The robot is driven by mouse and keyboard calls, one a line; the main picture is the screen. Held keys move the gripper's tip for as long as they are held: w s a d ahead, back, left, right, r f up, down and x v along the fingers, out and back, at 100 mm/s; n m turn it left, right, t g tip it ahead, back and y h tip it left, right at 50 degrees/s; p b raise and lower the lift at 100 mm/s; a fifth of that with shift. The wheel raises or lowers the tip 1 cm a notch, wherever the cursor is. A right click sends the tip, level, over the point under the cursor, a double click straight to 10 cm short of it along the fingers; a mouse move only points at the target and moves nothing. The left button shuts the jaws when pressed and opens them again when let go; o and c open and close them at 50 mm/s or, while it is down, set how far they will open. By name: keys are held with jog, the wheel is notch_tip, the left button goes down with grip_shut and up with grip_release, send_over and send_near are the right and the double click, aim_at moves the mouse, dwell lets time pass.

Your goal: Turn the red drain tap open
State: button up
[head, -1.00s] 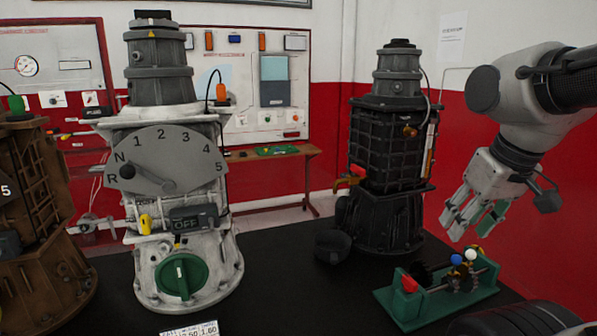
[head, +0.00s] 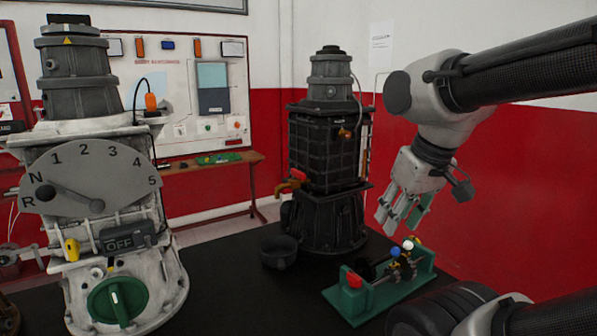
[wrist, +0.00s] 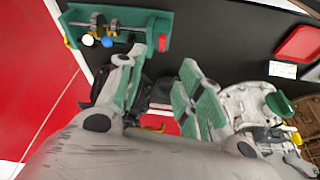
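The black engine trainer (head: 327,150) stands upright on the dark table in the head view. A brass-coloured tap with a red handle, the red drain tap (head: 297,175), sticks out from its left side. My gripper (head: 398,222) hangs to the right of this trainer, fingers pointing down, clear of the tap. In the wrist view my gripper's green-padded fingers (wrist: 158,92) are wide apart with nothing held between them. A small yellowish part shows past the fingers there, but I cannot tell whether it is the tap.
A dark cup (head: 279,252) stands below the tap. A green stand (head: 350,303) with coloured knobs sits under my gripper. A white engine trainer (head: 93,235) with a gear dial stands at the left. Bare table lies between the white trainer and the cup.

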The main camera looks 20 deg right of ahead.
jog(key=w+f+g, duration=0.1)
jog(key=f, duration=0.1)
jog(key=n+g, duration=0.2)
jog(key=g, duration=0.1)
send_near(299, 171)
notch_tip(299, 171, down, 5)
jog(key=shift+f, duration=0.1)
jog(key=r, duration=0.4)
jog(key=shift+w+r, duration=0.15)
jog(key=shift+w, duration=0.15)
jog(key=f, duration=0.7)
jog(key=shift+s, duration=0.35)
jog(key=shift+f, duration=0.55)
grip_shut()
